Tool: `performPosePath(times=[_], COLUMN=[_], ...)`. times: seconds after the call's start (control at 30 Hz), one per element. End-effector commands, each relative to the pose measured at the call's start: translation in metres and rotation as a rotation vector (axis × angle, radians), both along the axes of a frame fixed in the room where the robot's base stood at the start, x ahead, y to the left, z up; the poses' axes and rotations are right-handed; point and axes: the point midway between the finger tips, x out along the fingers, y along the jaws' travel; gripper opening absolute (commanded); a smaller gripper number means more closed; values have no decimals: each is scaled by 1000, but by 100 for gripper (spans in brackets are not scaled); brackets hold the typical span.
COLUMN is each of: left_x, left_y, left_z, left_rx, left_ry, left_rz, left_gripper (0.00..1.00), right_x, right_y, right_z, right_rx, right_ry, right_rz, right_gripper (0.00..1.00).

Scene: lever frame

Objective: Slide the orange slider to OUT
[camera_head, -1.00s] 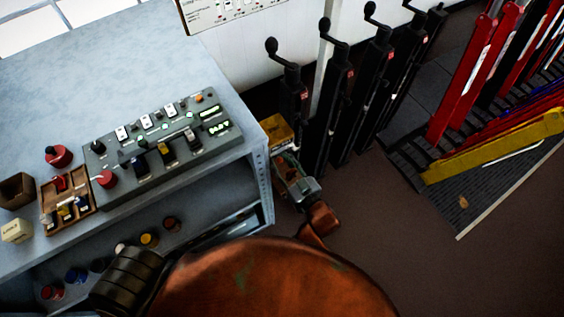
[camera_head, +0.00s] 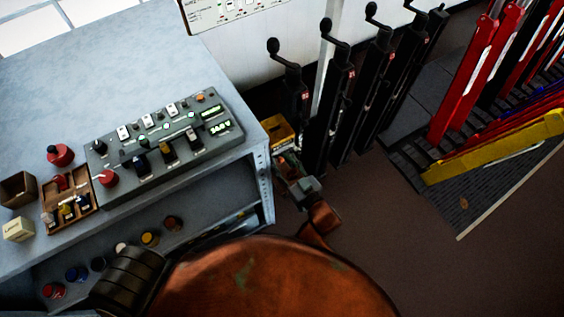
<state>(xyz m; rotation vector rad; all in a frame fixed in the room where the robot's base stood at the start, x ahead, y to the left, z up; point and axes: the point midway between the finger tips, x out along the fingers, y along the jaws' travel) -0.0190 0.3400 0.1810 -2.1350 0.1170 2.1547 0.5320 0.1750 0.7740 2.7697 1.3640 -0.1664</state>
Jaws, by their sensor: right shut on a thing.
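A small yellow-orange piece (camera_head: 280,131), which I take to be the orange slider, is low beside the right end of the grey bench, left of the black levers. My right gripper (camera_head: 287,162) reaches up to it from below and is shut on it. The fingertips are small and dark, so the exact contact is hard to make out. An OUT marking cannot be read. My left gripper is not in view.
The grey bench (camera_head: 62,98) carries a control panel (camera_head: 165,148) and a wooden tray (camera_head: 95,200). Several black crank-topped levers (camera_head: 330,95) stand close right of the gripper. Red levers (camera_head: 475,85) and a yellow lever (camera_head: 490,148) are farther right. Brown floor (camera_head: 400,230) lies clear below.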

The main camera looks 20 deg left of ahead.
Motion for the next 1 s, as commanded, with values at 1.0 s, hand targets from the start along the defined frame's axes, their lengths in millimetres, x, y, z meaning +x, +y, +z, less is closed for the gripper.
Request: performPosePath(times=[1.0], left_x=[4], left_y=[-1], left_z=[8], left_rx=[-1], left_ry=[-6], left_rz=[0], left_gripper=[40], right_x=[38], right_y=[-28], right_z=[8], right_rx=[3], right_ry=[-11], right_rz=[-11], right_gripper=[56])
